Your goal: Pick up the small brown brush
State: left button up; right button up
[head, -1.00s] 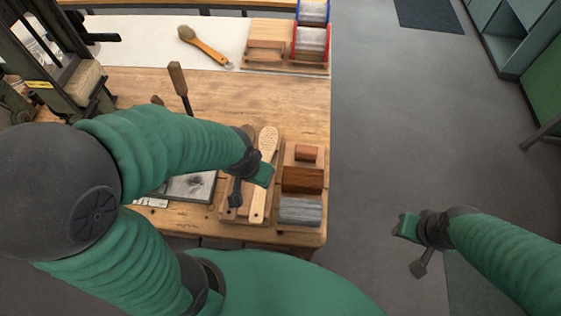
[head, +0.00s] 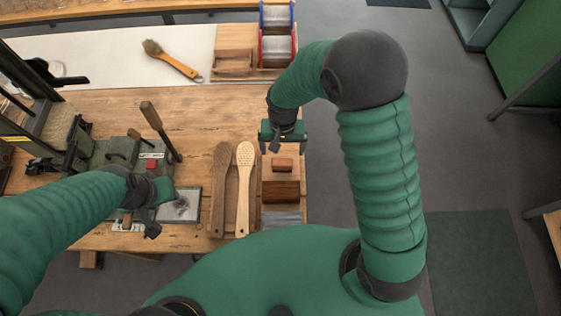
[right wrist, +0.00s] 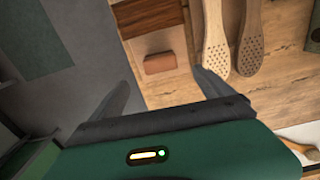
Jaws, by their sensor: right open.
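The small brown brush, seen as a small reddish-brown block (head: 283,164), lies on the wooden rack at the table's right side. It also shows in the right wrist view (right wrist: 160,62), apart from the fingers and roughly in line with the gap between them. My right gripper (head: 284,145) is open and empty, just beyond the block on the far side in the head view. Its spread fingers show in the right wrist view (right wrist: 166,85). My left gripper (head: 153,208) is beside the grey plate at the left; its jaw opening is unclear.
A larger brown block (head: 281,188) and a grey bristle bundle (head: 281,217) share the rack. Dark (head: 220,185) and pale (head: 244,185) perforated brush bodies lie to its left. A machine (head: 120,152) with an upright lever stands further left.

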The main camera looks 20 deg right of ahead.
aim_at(282, 161)
jog(key=f, duration=0.6)
jog(key=shift+d, duration=0.4)
jog(key=f, duration=0.2)
jog(key=a+f+p, duration=0.1)
jog(key=f, duration=0.2)
jog(key=shift+a+f, duration=0.1)
jog(key=shift+f, duration=0.2)
jog(key=shift+w+d+f, duration=0.1)
jog(key=shift+d+f, duration=0.1)
jog(key=shift+d, duration=0.2)
jog(key=c, duration=0.5)
jog(key=shift+a, duration=0.25)
jog(key=c, duration=1)
jog(key=shift+r, duration=0.15)
